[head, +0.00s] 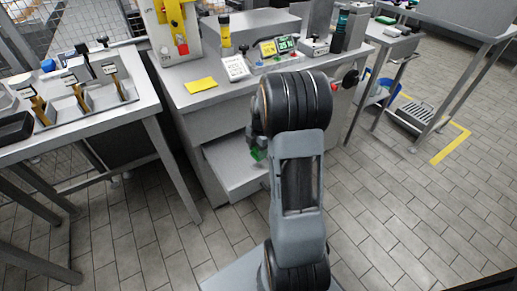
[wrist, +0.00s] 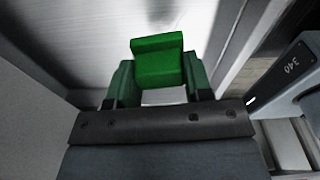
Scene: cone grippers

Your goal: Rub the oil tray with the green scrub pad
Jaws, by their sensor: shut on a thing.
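My gripper (wrist: 158,85) is shut on the green scrub pad (wrist: 158,58), which sits between its two dark green fingers. In the head view the pad (head: 257,154) shows as a small green patch left of my arm, which hides most of the gripper. The oil tray (head: 222,171) looks to be the grey metal tray standing out from the front of the machine cabinet. Its pale metal surface (wrist: 90,40) lies behind the pad in the wrist view. The pad is over the tray; I cannot tell whether it touches.
The cabinet (head: 205,132) rises behind the tray, with a yellow cloth (head: 200,85) on top. A steel table (head: 140,92) with wooden-handled tools stands at the left. A wheeled cart (head: 385,75) stands at the right. Open tiled floor lies at the right front.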

